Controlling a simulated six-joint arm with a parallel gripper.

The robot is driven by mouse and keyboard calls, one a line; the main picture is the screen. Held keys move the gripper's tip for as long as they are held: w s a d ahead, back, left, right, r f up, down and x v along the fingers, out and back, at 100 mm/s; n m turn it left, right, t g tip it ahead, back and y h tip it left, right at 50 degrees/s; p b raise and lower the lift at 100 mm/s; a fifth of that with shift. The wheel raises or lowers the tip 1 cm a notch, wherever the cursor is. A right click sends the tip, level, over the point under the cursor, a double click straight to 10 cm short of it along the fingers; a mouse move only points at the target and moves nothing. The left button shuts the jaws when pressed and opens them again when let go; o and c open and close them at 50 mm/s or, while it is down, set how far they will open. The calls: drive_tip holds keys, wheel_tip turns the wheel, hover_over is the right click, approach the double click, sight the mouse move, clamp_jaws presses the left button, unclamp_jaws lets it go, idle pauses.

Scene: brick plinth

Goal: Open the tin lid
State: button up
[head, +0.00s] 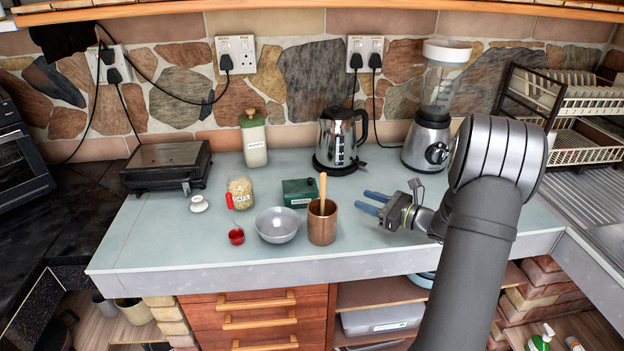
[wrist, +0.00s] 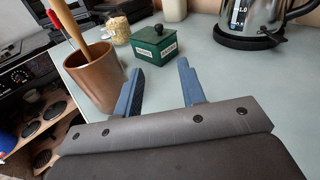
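A small green tin (head: 299,193) with a pale label stands on the counter, behind the copper cup. In the wrist view the tin (wrist: 153,50) shows a closed green lid (wrist: 153,35) with a small knob on top. My gripper (head: 365,201) is to the right of the tin, low over the counter, its blue fingers pointing left. In the wrist view my gripper (wrist: 162,75) has its fingers apart with nothing between them, and the tin is beyond the fingertips.
A copper cup (head: 322,226) with a wooden utensil stands close in front of the tin. A metal bowl (head: 278,226), red scoop (head: 236,236), glass jar (head: 241,191) and white lid (head: 199,203) lie left. A kettle (head: 338,140) and blender (head: 430,130) stand behind.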

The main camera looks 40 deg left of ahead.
sight(310, 178)
drive_tip(key=a, duration=0.1)
drive_tip(key=a+f, duration=0.1)
drive_tip(key=a, duration=0.1)
drive_tip(key=shift+a+m+y, duration=0.1)
drive_tip(key=shift+m+y, duration=0.3)
drive_tip(key=a, duration=1.7)
drive_tip(key=shift+s, duration=0.35)
drive_tip(key=shift+c, duration=0.3)
drive_tip(key=shift+d, duration=0.1)
clamp_jaws()
